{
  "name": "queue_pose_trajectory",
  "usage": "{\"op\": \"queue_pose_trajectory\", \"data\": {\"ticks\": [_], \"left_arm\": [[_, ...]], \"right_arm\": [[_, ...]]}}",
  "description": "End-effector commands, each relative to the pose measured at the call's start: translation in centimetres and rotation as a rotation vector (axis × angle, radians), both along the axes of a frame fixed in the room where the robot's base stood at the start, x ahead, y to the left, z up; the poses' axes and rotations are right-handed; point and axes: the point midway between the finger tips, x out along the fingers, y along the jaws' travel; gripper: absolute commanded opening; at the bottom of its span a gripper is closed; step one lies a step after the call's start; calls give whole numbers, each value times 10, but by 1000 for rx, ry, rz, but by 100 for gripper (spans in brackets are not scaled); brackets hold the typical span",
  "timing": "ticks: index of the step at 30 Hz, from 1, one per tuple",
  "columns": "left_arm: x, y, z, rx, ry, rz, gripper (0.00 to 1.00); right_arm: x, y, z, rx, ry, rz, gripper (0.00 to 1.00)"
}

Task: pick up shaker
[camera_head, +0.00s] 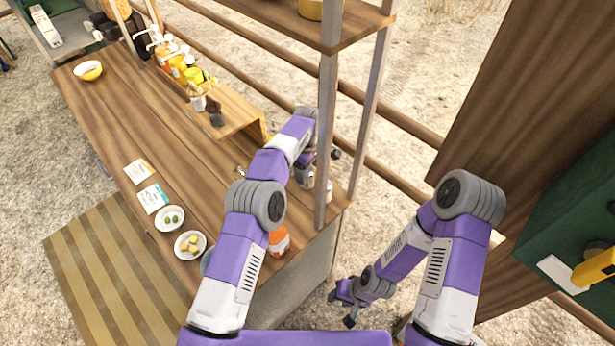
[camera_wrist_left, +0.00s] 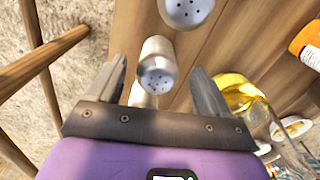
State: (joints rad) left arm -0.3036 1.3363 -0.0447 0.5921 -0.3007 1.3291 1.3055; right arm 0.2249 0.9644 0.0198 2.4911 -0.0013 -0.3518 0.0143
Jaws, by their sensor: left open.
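In the left wrist view a metal shaker (camera_wrist_left: 158,66) with a perforated cap stands between the two open fingers of my left gripper (camera_wrist_left: 160,72), apart from both. A second similar shaker (camera_wrist_left: 188,10) is at the top edge, beyond the fingers. Another pale metal piece (camera_wrist_left: 141,97) shows just below the first; I cannot tell whether it is separate. In the head view my left gripper (camera_head: 319,163) is low over the right end of the wooden counter (camera_head: 135,118), partly hidden by its arm and a post. My right gripper (camera_head: 344,303) hangs off the counter, fingers apart and empty.
A metal post (camera_head: 327,120) and upper shelf (camera_head: 345,35) stand close to my left arm. An orange-labelled jar (camera_head: 279,240) and plates of food (camera_head: 190,254) are near the counter's front. A yellow glass bottle (camera_wrist_left: 236,88) is right of the left fingers. Several condiment bottles (camera_head: 178,68) stand farther back.

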Motion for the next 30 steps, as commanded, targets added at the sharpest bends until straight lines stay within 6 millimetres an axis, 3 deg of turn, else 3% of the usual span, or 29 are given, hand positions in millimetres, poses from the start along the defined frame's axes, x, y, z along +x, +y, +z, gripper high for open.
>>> {"op": "queue_pose_trajectory", "data": {"ticks": [7, 15, 27, 30], "left_arm": [[3, 2, -38, -1, 1, 0, 80], [3, 2, -41, -1, -1, 0, 78], [3, 2, -40, -1, -2, 0, 19], [3, 2, -40, -1, -2, 0, 18]], "right_arm": [[0, 0, -2, 0, 0, 0, 39], [0, 0, -2, 0, -1, 0, 39], [0, 0, -2, 0, -1, 0, 39], [0, 0, -2, 0, -1, 0, 39]]}}
